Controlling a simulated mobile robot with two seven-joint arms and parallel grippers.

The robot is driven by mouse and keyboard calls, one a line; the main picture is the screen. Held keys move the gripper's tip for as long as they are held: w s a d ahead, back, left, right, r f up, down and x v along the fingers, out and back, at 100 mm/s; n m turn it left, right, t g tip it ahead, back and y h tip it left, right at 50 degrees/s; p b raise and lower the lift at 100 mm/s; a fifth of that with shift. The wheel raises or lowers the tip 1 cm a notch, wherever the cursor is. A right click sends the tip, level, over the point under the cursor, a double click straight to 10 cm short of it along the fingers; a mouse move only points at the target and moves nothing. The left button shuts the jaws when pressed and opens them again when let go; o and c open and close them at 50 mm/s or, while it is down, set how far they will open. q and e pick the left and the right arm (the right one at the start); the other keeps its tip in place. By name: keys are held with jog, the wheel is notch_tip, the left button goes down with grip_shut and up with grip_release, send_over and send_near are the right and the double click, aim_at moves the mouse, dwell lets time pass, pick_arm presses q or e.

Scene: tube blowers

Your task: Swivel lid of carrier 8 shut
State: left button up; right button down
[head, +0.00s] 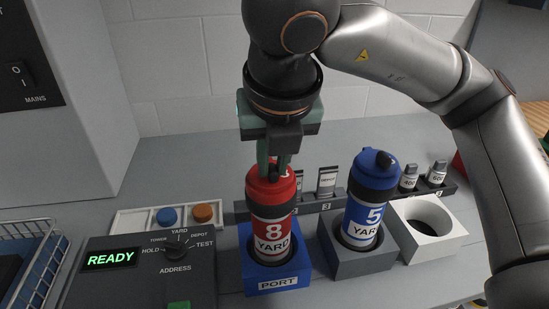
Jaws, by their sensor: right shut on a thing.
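Carrier 8 (268,218) is a red canister with a white band reading "8 YARD". It stands upright in the blue holder marked PORT (277,278). My right gripper (273,176) points down over its top, shut on the small dark knob of its red lid (262,188). The gripper fingers hide part of the lid, so I cannot tell whether it sits fully over the mouth. My left gripper is not in view.
Blue carrier 5 (368,205) stands in a grey holder (357,258) close to the right. Further right is an empty white holder (441,240). A control box reading READY (109,260) with a dial stands at left. Small labelled blocks line a rack (322,205) behind.

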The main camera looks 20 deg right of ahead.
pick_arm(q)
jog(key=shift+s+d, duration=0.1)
pick_arm(e)
jog(key=c, duration=0.8)
grip_release()
jog(key=shift+c, duration=0.2)
jog(key=shift+s+r, duration=0.15)
jog(key=shift+r, duration=0.4)
pick_arm(q)
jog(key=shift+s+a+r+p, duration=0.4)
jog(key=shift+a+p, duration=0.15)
jog(key=shift+p, duration=0.5)
pick_arm(e)
jog(key=v, duration=1.1)
jog(key=shift+r, duration=0.2)
jog(key=shift+s+a, duration=0.1)
